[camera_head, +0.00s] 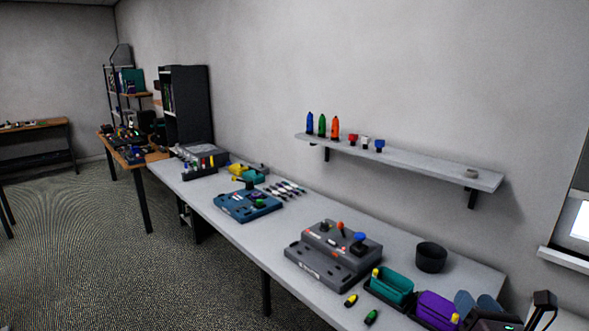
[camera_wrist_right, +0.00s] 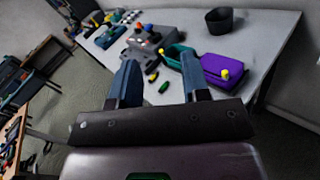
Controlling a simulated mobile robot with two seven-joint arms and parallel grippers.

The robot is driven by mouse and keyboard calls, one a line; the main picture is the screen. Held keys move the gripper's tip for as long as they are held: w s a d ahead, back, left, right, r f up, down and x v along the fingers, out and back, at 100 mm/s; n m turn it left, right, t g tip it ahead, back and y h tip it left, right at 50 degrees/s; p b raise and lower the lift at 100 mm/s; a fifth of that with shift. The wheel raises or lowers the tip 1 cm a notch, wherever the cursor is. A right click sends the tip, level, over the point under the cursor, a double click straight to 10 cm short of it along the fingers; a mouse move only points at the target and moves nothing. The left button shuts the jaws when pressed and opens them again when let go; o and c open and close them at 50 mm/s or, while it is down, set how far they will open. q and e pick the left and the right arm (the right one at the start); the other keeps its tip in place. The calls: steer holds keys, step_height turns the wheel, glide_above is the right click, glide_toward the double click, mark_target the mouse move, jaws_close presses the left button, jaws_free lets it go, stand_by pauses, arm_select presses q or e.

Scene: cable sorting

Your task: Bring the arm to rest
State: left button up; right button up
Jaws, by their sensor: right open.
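My right gripper (camera_head: 476,299) is at the lower right of the head view, by the near end of the grey table (camera_head: 225,222). In the right wrist view its two blue-grey fingers (camera_wrist_right: 160,80) stand wide apart with nothing between them. It is open and empty. Beyond the fingers lie a yellow connector (camera_head: 351,300) and a green connector (camera_head: 371,317), loose on the table. My left gripper is in neither view.
A teal bin (camera_head: 394,284) and a purple bin (camera_head: 436,308) stand close to the right gripper. A dark cup (camera_head: 431,257) and a grey device (camera_head: 324,262) are behind. A wall shelf (camera_head: 425,167) holds coloured bottles. Floor left of the table is clear.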

steer(key=s+a+f+m+g+y+b, duration=0.1)
steer(key=s+a+f+m+g, duration=0.1)
steer(key=f+m, duration=0.75)
steer(key=s+a+f+m+g+y, duration=0.1)
steer(key=s+f+m, duration=0.35)
steer(key=m, duration=0.85)
arm_select(q)
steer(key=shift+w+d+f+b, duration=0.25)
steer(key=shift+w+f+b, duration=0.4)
steer(key=shift+b, duration=0.25)
arm_select(e)
steer(key=s+a+f+m+g+h, duration=0.1)
steer(key=s+a+f+m+g, duration=0.2)
steer(key=s+f+m, duration=0.6)
step_height(320, 180, down, 6)
steer(key=s, duration=0.3)
steer(key=shift+a+f+h, duration=0.15)
steer(key=shift+h, duration=0.15)
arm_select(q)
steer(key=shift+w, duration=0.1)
